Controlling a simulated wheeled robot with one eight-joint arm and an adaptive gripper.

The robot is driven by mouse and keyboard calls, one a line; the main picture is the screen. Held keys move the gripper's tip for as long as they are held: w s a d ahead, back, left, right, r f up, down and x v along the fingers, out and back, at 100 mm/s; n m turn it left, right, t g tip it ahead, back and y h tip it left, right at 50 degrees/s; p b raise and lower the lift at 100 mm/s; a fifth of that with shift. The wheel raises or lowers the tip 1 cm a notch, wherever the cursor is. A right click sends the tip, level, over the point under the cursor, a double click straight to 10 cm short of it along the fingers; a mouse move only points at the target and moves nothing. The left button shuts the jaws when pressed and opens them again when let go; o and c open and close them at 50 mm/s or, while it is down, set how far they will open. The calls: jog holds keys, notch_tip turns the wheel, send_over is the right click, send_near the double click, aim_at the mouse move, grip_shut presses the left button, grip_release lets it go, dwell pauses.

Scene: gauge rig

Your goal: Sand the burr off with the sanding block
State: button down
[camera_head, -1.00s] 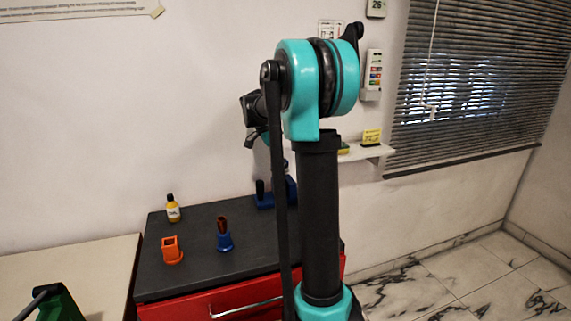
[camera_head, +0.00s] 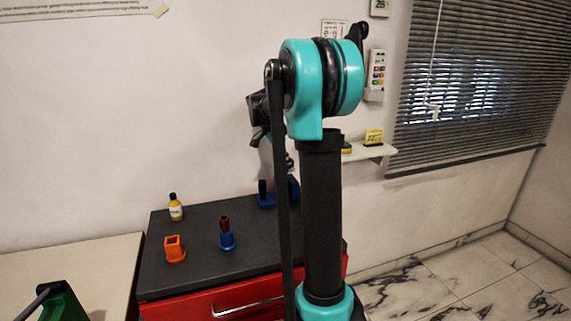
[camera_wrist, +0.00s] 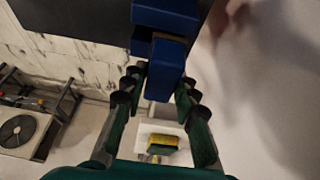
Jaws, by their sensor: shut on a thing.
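My gripper (camera_wrist: 160,80) shows in the wrist view, its green and black fingers closed on either side of a blue block with a tan-brown edge (camera_wrist: 166,68), which looks like the sanding block. Another blue part (camera_wrist: 165,14) lies just beyond it; I cannot tell whether they touch. In the head view a blue fixture (camera_head: 268,200) stands at the cabinet's back, partly behind my arm. A blue holder (camera_head: 227,241) with a reddish-brown piece (camera_head: 224,223) upright in it, and an orange square socket (camera_head: 174,250), stand on the cabinet top. I cannot make out the burr.
My arm blocks the middle.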

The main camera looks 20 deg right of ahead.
jog(key=shift+d, duration=0.1)
jog(key=shift+d+r, duration=0.5)
jog(key=shift+r, duration=0.35)
jog(key=shift+d+r, duration=0.5)
jog(key=shift+r, duration=0.3)
jog(key=shift+d+r, duration=0.5)
jog(key=shift+r, duration=0.35)
jog(key=shift+a, duration=0.1)
